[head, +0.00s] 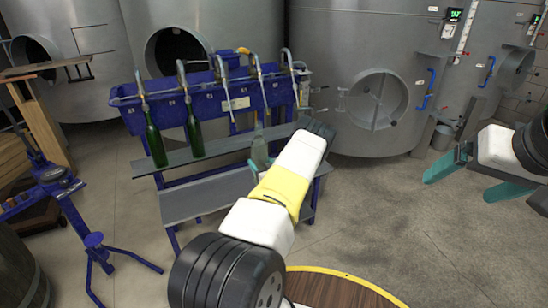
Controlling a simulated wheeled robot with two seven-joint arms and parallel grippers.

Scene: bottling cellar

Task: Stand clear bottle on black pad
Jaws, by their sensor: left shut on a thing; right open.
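The clear bottle (259,149) is a pale, see-through green-grey shape, upright in front of the blue filling rack. My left gripper (256,166) is shut on its lower part; little of the gripper shows, as my own forearm hides the rest. The bottle overlaps the rack's upper grey shelf (222,144) in the picture; I cannot tell whether its base touches anything. I cannot make out a black pad. My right gripper (463,178) is open and empty at the right edge, its teal fingers spread wide over the floor.
Two dark green bottles (155,141) hang or stand under the left spouts of the blue rack (190,112). A lower grey shelf (205,194) looks bare. A blue stand (75,205) is at left, a round wooden top (335,291) at the bottom. Steel tanks (365,60) stand behind.

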